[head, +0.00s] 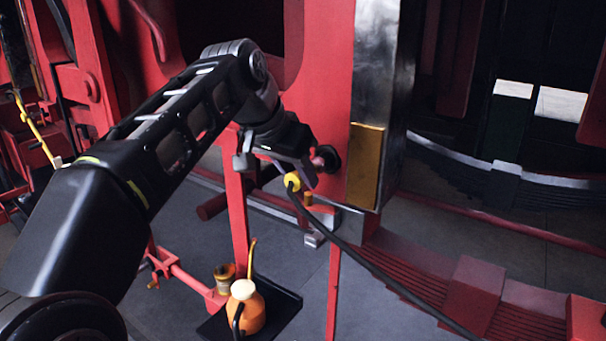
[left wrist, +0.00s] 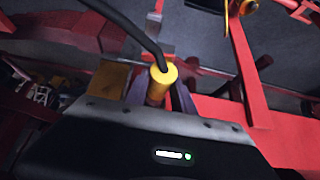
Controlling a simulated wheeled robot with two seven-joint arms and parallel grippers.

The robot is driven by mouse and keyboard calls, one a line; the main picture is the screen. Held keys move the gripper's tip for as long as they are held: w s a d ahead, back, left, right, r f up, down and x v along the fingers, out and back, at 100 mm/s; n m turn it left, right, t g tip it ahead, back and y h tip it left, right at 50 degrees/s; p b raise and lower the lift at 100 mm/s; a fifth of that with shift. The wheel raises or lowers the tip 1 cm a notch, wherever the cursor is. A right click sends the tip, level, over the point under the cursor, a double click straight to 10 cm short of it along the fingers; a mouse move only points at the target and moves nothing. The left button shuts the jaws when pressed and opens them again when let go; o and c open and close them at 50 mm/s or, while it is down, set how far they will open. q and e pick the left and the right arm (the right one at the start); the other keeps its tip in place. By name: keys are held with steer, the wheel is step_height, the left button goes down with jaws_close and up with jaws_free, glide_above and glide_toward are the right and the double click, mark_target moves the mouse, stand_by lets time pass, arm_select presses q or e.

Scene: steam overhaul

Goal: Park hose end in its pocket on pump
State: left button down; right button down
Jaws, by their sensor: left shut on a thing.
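The hose end is a yellow collar (head: 292,181) with a black hose (head: 375,268) running from it down to the lower right. My left gripper (head: 302,176) is shut on the hose end, beside the red frame. In the left wrist view the yellow hose end (left wrist: 163,76) stands between the two fingers, with the black hose (left wrist: 130,28) curving up to the left. A dark round fitting (head: 327,158) on the red frame is close to the fingers; I cannot tell whether they touch. I cannot make out the pump or its pocket for certain. My right gripper is not in view.
A red frame plate (head: 327,60) and a brass block (head: 366,165) are beside my left gripper. Below, an orange oil can (head: 250,308) and a small tin (head: 224,277) are at a black tray (head: 285,305). Leaf springs (head: 470,290) lie right. Grey floor is open between.

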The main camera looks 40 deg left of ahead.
mark_target(292, 187)
arm_select(q)
steer(key=shift+s+b, duration=0.85)
steer(key=shift+s, duration=1.3)
